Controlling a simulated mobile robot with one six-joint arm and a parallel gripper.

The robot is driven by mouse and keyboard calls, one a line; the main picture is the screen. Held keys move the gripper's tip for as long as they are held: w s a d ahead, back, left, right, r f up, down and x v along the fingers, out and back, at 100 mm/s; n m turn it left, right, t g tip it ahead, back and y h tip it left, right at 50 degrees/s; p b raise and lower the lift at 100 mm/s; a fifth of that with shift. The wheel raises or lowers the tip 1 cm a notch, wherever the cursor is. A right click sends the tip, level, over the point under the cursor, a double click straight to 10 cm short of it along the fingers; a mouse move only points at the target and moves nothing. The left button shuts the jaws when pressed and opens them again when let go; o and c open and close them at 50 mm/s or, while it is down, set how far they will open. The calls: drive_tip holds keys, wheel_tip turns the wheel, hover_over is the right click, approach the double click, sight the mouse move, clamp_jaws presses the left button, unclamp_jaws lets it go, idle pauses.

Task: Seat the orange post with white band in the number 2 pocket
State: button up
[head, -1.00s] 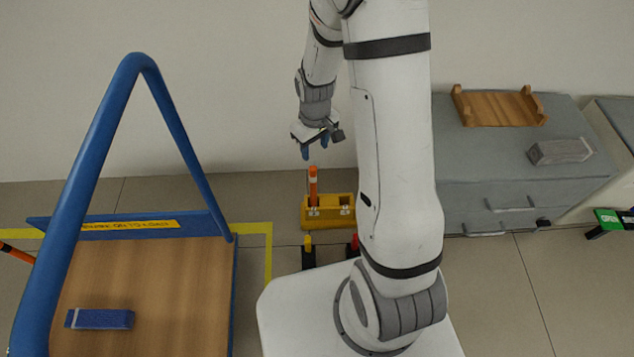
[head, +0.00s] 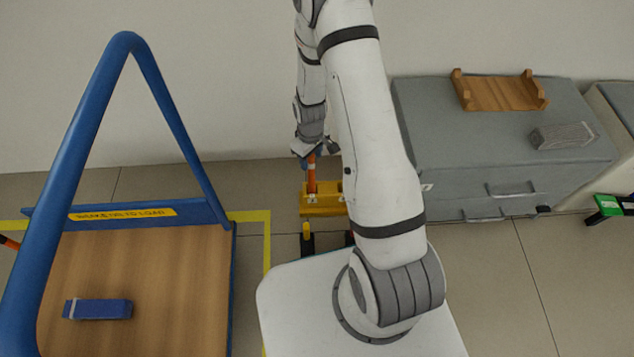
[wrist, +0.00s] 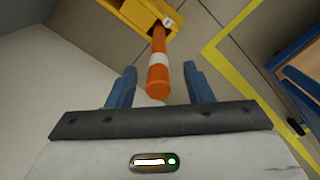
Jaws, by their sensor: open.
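The orange post with white band (head: 311,178) stands upright in the left pocket of a yellow block (head: 325,210) on low supports near the wall. In the wrist view the post (wrist: 158,75) runs from the yellow block (wrist: 135,14) up between the two blue fingers. My gripper (wrist: 160,88) is open around the post's free end, with a gap on each side; no grip shows. In the head view my gripper (head: 308,158) is at the post's top. The small number labels are too small to read, and my arm hides the block's right side.
A blue-framed cart (head: 140,280) with a wooden deck holds a blue block (head: 98,309) at left. A grey cabinet (head: 450,150) at right carries a wooden cradle (head: 500,93) and a grey block (head: 563,135). Yellow tape (head: 252,216) marks the floor.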

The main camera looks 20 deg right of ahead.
drive_tip(key=shift+f, duration=0.95)
drive_tip(key=shift+r, duration=0.1)
clamp_jaws()
